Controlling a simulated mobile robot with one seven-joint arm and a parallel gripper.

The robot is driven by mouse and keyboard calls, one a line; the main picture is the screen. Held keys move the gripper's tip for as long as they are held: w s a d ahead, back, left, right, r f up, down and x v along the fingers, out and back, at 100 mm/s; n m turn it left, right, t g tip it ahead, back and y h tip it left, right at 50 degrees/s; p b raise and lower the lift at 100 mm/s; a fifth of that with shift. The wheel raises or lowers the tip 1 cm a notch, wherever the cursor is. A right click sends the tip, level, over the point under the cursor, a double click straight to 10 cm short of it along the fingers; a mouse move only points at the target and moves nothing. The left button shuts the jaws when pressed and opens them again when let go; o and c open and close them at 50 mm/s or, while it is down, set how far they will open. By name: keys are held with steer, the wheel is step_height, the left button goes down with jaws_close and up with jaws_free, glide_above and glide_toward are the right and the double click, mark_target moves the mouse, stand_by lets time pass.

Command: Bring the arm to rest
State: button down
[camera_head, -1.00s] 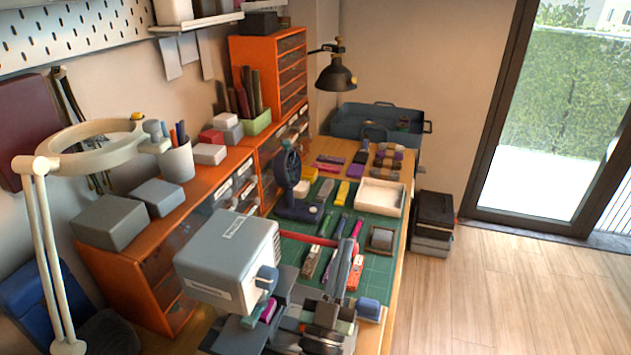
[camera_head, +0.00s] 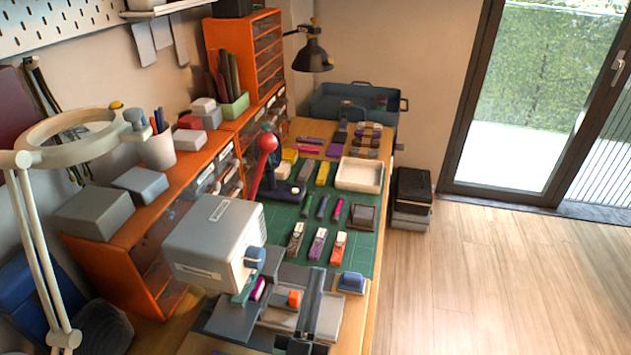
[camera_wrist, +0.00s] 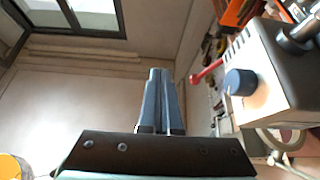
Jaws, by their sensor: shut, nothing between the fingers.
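My gripper (camera_head: 314,278) is low in the head view, to the right of the grey box-shaped machine (camera_head: 213,240). In the wrist view, my gripper (camera_wrist: 157,76) has its two grey fingers pressed together with nothing between them. The machine (camera_wrist: 272,72) is on the right there, apart from the fingers. Its red lever (camera_head: 258,178) stands steeply upright with a ball end in the head view. The red lever (camera_wrist: 208,71) also shows in the wrist view, clear of the fingers.
A green mat (camera_head: 358,250) with rows of small tools and parts lies beyond my gripper. A white tray (camera_head: 344,176) sits on it. A cream ring lamp (camera_head: 40,235) and orange drawers (camera_head: 105,275) are at left. Open floor (camera_head: 470,290) is at right.

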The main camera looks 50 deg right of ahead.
steer(key=shift+r, duration=0.1)
steer(key=w+a+r+n+t+y+p, duration=0.25)
steer(key=w+a+r+t, duration=0.2)
steer(key=r, duration=0.55)
steer(key=w+a+r+n+t+y+p, duration=0.1)
steer(key=w+a+r+n+t+y, duration=0.25)
steer(key=r, duration=0.65)
steer(key=w+a+r+t+y+p, duration=0.1)
steer(key=w+a+r+t+y, duration=0.4)
steer(key=r, duration=0.5)
steer(key=s+a+r+n+t+y+p, duration=0.1)
steer(key=s+a+r, duration=0.5)
steer(key=r, duration=0.8)
steer(key=s+a+r+n+t+y+p, duration=0.1)
steer(key=s+a+r+n+y+p, duration=0.3)
steer(key=a+r+y, duration=0.4)
step_height(320, 180, up, 6)
steer(key=s+p, duration=0.1)
steer(key=s, duration=0.1)
steer(key=shift+s+r+n+y, duration=0.15)
steer(key=shift+s+n+y, duration=0.15)
steer(key=shift+s, duration=0.05)
